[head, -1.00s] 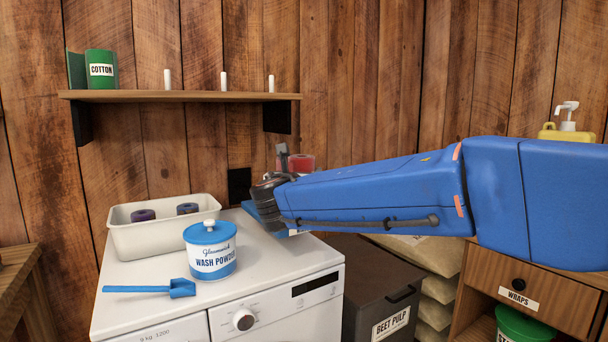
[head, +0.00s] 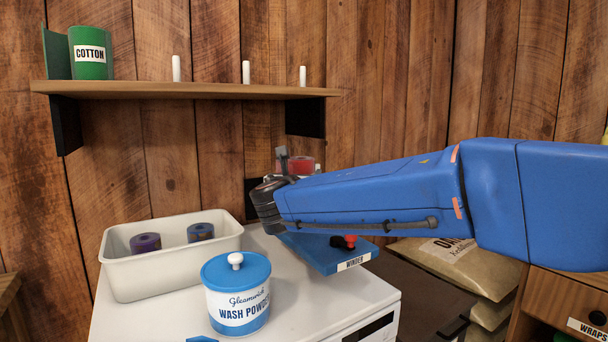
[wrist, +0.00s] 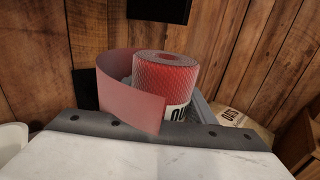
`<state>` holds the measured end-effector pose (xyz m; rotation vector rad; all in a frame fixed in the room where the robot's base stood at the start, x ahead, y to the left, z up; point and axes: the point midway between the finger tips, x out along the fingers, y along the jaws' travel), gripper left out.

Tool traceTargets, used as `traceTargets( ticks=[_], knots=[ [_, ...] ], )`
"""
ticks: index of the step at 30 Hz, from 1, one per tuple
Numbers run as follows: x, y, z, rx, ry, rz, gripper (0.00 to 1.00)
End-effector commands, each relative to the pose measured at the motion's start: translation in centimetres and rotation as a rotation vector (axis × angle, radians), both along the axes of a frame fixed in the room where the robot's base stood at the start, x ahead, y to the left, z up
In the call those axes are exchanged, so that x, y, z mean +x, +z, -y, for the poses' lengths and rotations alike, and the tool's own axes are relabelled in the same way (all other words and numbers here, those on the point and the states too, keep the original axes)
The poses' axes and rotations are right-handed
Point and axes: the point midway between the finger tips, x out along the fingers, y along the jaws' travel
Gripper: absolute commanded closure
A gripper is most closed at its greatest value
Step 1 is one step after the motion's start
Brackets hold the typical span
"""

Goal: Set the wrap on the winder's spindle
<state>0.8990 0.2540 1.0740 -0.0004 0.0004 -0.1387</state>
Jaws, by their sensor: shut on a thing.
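The wrap, a red roll (wrist: 168,80) with a loose pink-red tail hanging to its left, stands roughly upright in the wrist view. A partly hidden white label is on its lower side. In the head view the wrap (head: 302,165) shows just behind my gripper (head: 282,165). My gripper is shut on the wrap, above the back of the white worktop. The winder (head: 325,255), a blue base with a red knob and a name label, sits below and to the right, partly covered by my arm. Its spindle is hidden.
A cream bin (head: 170,270) holds two dark rolls at left. A blue and white wash powder tub (head: 238,305) stands in front, beside the winder. A shelf (head: 190,90) with a green cotton box is above. Feed sacks (head: 440,258) lie at right.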

Motion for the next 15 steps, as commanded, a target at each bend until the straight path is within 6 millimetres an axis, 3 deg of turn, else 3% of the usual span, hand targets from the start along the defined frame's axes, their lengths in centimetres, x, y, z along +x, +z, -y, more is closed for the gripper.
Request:
traceTargets(
  ticks=[15],
  knots=[
    [0.0,-4.4,0.0,0.000,-0.001,0.000,0.74]
  ],
)
